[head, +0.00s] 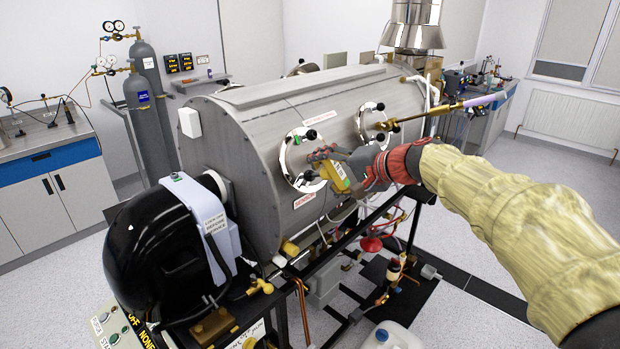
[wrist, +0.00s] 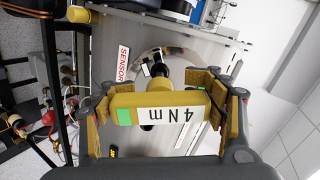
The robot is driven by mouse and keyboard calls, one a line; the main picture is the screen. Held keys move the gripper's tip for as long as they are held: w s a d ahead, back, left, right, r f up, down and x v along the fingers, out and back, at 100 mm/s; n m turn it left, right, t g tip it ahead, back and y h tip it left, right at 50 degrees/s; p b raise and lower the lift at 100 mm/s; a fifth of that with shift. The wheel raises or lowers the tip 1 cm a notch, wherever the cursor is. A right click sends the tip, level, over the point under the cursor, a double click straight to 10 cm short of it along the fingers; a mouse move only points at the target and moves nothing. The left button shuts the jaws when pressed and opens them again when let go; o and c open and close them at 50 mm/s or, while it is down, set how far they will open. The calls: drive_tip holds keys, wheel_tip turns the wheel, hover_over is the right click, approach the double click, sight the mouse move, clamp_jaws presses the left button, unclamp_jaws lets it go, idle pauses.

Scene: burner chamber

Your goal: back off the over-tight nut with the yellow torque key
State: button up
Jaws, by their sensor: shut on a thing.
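The yellow torque key (wrist: 128,101), marked "4 Nm" with a green patch at one end, lies across between the two fingers of my gripper (wrist: 155,108) in the wrist view. My gripper is shut on it. The key's round neck points at a black knob-like nut (wrist: 163,76) on the chamber wall; I cannot tell whether they touch. In the head view the key (head: 334,176) shows below my gripper (head: 328,168), in front of the near round port (head: 295,152). This port has black knobs, one at its upper right (head: 311,134). The gripper hides part of the port.
The grey cylindrical chamber (head: 250,135) fills the middle. A second port (head: 362,120) is to the right, with a brass rod (head: 425,115) in front of it. A black domed unit (head: 150,250) is at the left end. Pipes and hoses run below.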

sight(340, 174)
drive_tip(key=shift+f+n+b, duration=0.2)
drive_tip(key=shift+n+b, duration=1.8)
drive_tip(key=shift+b, duration=1.4)
drive_tip(key=shift+d+n+b, duration=0.15)
drive_tip(key=shift+n+b, duration=1.75)
drive_tip(key=shift+b, duration=1.15)
drive_tip(key=shift+m, duration=0.3)
drive_tip(key=shift+d+r, duration=0.15)
drive_tip(key=shift+v, duration=0.75)
drive_tip(key=shift+s+d+r, duration=0.25)
drive_tip(key=shift+s+d, duration=0.1)
drive_tip(key=shift+s, duration=0.05)
